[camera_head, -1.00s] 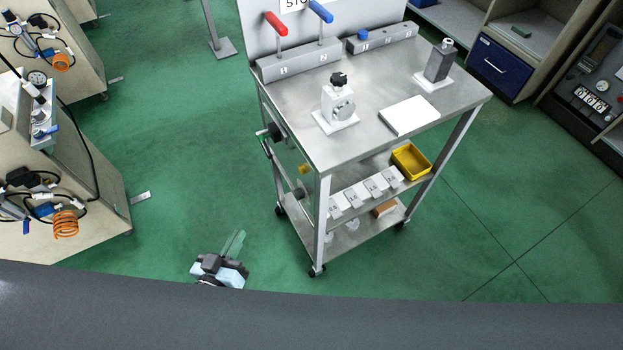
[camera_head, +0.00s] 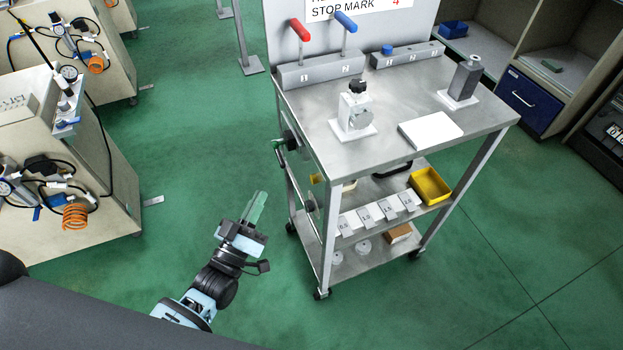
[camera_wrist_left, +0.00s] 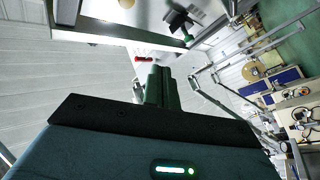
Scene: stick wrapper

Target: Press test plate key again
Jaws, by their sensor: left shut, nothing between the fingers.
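My left gripper (camera_head: 256,208) is shut and empty, with green fingers pointing up and right over the floor, left of the steel cart (camera_head: 300,110) and apart from it. In the left wrist view its shut fingers (camera_wrist_left: 160,88) point towards the cart's structure. A flat white plate (camera_head: 431,130) lies on the cart top at the front. I cannot tell whether it is the test plate, and I cannot make out a key on it. My right gripper is not in view.
The cart top carries a white fixture with a black knob (camera_head: 355,112), a grey block (camera_head: 466,78), and red (camera_head: 300,30) and blue (camera_head: 346,22) levers. Knobs stick out of its left side. A yellow bin (camera_head: 429,187) is on the shelf. Green floor is clear left of it.

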